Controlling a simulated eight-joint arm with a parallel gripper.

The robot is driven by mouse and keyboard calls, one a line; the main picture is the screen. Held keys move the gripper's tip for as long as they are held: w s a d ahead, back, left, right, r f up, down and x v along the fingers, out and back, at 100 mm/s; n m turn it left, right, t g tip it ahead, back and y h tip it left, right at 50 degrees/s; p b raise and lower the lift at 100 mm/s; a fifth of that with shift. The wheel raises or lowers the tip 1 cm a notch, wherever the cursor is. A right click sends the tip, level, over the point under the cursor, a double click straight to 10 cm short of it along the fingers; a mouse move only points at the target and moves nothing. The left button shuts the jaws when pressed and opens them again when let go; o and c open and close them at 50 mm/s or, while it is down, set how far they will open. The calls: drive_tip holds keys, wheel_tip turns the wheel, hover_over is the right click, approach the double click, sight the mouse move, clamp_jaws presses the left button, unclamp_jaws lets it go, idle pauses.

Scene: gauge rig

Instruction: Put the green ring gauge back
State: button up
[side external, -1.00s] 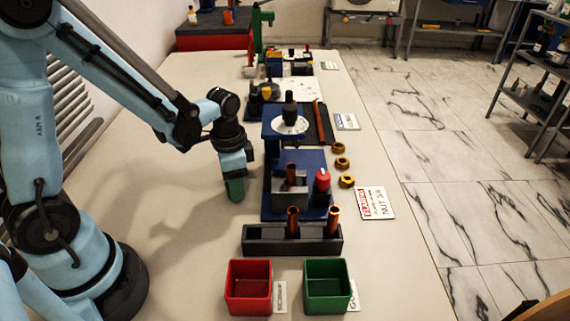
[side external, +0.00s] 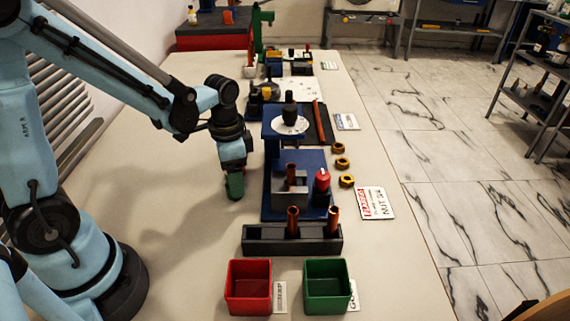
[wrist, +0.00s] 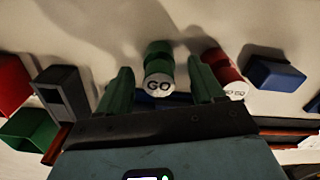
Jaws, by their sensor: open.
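The green ring gauge (wrist: 158,62) shows in the wrist view as a short green cylinder with a white face marked "GO". It lies between the two green fingers of my gripper (wrist: 160,70), with pale gaps on both sides. The fingers are apart and not closed on it. In the side view my gripper (side external: 235,186) points down, low over the bench, left of the blue fixture. There I cannot tell the gauge from the green fingers. A red cylinder (wrist: 219,65) with a white marked face is just right of the gripper in the wrist view.
A blue block (wrist: 275,73) is beyond the red cylinder. In the side view a blue-based fixture (side external: 311,165) stands right of my gripper. A dark rack (side external: 263,238) with copper tubes, a red bin (side external: 248,302) and a green bin (side external: 327,303) are nearer. Bench left of them is clear.

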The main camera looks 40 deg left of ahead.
wheel_tip(320, 180, up, 10)
drive_tip(key=shift+f, duration=0.25)
drive_tip(key=shift+s+d+r+n+t, duration=0.25)
drive_tip(key=shift+s+n+t, duration=0.15)
drive_tip(key=shift+t, duration=0.1)
drive_tip(key=shift+s+d+r+n+t, duration=0.15)
drive_tip(key=shift+s+d+n+t, duration=0.2)
drive_tip(key=shift+n+t, duration=0.6)
drive_tip(key=shift+s+d+r+n+t, duration=0.1)
drive_tip(key=shift+s+d+n+t, duration=0.2)
drive_tip(key=shift+n+t, duration=0.6)
drive_tip(key=shift+s+d+r+n+t, duration=0.15)
drive_tip(key=shift+s+d+n+t, duration=0.3)
drive_tip(key=shift+t, duration=0.8)
drive_tip(key=shift+o, duration=0.3)
drive_tip(key=shift+w+a, duration=0.1)
drive_tip(key=shift+a, duration=0.1)
